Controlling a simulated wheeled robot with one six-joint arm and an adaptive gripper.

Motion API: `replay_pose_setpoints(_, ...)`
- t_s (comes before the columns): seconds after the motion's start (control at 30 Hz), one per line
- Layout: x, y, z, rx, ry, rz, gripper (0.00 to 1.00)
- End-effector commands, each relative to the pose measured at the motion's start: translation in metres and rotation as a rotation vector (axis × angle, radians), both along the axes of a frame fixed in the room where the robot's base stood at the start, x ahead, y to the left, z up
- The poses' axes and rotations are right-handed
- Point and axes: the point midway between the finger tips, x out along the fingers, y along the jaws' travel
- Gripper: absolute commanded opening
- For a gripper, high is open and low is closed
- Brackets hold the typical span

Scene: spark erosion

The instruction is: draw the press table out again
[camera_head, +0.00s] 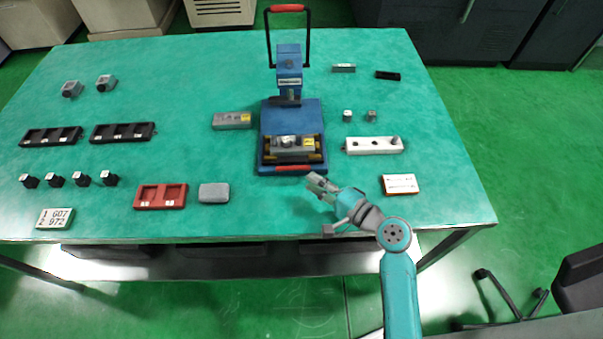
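The blue press (289,72) stands at the back middle of the green table, with its black lever frame and red grip (287,8) raised. Its blue base (300,112) reaches toward me. The press table (262,169) is at the front of this base, with a red strip (293,168) along its front edge.
A grey labelled block (232,121) lies left of the press. A red tray (161,196) and grey pad (214,193) lie front left. The tabletop before the press is clear.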

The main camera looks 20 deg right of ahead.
Motion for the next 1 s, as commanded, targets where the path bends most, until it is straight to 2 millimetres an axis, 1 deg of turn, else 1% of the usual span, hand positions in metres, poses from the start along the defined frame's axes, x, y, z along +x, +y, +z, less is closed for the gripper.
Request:
replay_pose_setpoints(0.03, -0.008, -0.005, 0.001, 0.001, 0.001, -0.004, 0.25)
replay_pose_setpoints(0.1, -0.015, -0.009, 0.002, -0.001, 0.0, -0.003, 0.25)
replay_pose_setpoints(0.3, -0.027, -0.014, 0.004, 0.001, 0.0, 0.0, 0.25)
replay_pose_setpoints(1.0, -0.028, -0.014, 0.004, 0.0, 0.0, 0.001, 0.25)
